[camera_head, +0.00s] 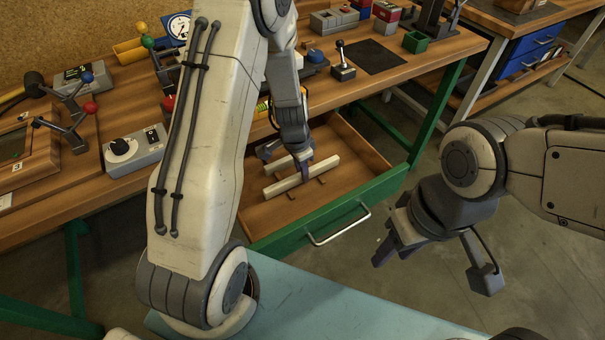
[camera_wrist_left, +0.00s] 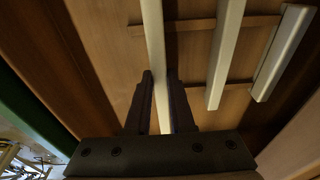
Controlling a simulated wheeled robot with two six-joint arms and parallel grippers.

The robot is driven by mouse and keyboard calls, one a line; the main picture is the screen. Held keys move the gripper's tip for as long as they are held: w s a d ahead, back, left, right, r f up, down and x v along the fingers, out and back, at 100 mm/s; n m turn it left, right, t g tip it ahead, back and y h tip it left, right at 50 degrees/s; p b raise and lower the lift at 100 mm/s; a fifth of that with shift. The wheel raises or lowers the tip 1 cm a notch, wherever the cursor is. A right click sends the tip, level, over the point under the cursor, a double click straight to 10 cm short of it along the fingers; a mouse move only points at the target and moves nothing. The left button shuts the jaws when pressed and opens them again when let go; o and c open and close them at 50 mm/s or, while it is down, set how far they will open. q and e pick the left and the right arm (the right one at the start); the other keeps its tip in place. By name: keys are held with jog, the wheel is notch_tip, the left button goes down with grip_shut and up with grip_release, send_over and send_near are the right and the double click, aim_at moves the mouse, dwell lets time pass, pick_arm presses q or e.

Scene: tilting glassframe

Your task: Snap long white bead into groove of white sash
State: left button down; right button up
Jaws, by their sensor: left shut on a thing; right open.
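My left gripper (camera_head: 303,168) reaches down into the open drawer and is shut on a long white bead (camera_head: 326,166). In the left wrist view this bead (camera_wrist_left: 155,35) runs between the two fingers and extends past them. It is the bead closest to the green drawer front. Two other white strips, a longer one (camera_wrist_left: 225,55) and a shorter one (camera_wrist_left: 283,52), lie beside it across thin wooden rails. I cannot make out the white sash or its groove. My right gripper (camera_head: 436,262) is open and empty, right of the drawer.
The drawer (camera_head: 285,237) has a green front and metal handle (camera_head: 340,228), under a wooden workbench (camera_head: 130,195). The bench holds a dial box (camera_head: 135,150), colored-knob levers (camera_head: 68,128), a joystick (camera_head: 342,65) and a green box (camera_head: 415,42). A light-blue surface (camera_head: 330,305) lies in front.

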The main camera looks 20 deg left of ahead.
pick_arm(q)
jog(key=r, duration=0.1)
jog(key=d+r, duration=0.1)
jog(key=r, duration=0.1)
jog(key=shift+s+r, duration=0.1)
jog(key=shift+s, duration=0.05)
jog(key=s+d+r+p, duration=0.1)
jog(key=s+d+r, duration=0.4)
jog(key=d, duration=0.5)
notch_tip(320, 180, up, 10)
jog(key=w+p, duration=0.1)
jog(key=p, duration=0.7)
jog(key=shift+r, duration=0.15)
